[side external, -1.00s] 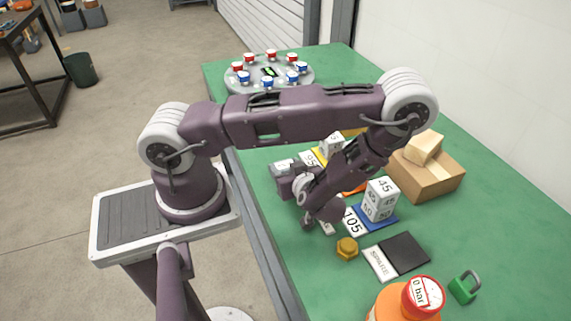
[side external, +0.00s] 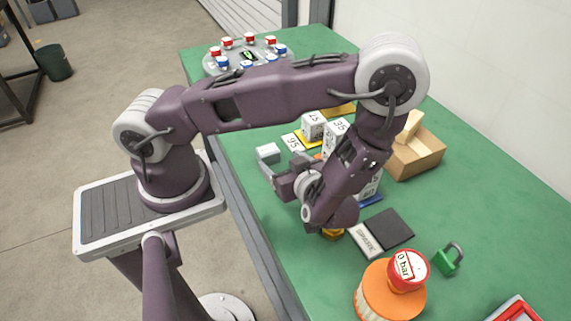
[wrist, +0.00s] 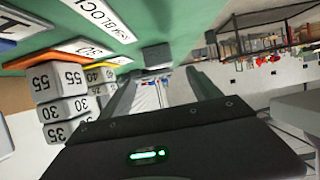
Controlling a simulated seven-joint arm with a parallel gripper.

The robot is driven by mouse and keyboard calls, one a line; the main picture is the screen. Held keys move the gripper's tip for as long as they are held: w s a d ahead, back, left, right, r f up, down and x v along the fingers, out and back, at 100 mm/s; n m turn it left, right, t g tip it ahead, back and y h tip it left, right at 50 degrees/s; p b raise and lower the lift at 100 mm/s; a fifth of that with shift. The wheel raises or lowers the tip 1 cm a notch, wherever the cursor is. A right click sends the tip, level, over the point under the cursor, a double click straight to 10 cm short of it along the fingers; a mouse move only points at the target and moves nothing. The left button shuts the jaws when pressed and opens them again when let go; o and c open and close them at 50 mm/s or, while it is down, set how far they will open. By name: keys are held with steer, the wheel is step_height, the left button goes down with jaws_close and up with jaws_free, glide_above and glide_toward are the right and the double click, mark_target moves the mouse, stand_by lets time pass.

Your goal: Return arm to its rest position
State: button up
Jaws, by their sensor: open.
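My gripper (side external: 280,168) is over the left part of the green table in the side external view, tilted and pointing to the left. In the wrist view my gripper (wrist: 157,82) has its two dark fingers well apart, with nothing held between them. My upper arm is stretched out level above the table, and the forearm hangs steeply down from the elbow. The wrist partly hides a brass hex piece (side external: 334,235) and a numbered block (side external: 370,187) on a blue mat.
White numbered blocks (side external: 334,135) and a grey block (side external: 268,152) stand near my gripper. A cardboard box (side external: 415,155) is behind the forearm. An orange jar (side external: 385,303), green padlock (side external: 447,260) and dark pad (side external: 387,229) are nearer the camera. A round tray (side external: 212,68) is at the back.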

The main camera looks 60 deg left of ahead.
steer(key=shift+v, duration=1.4)
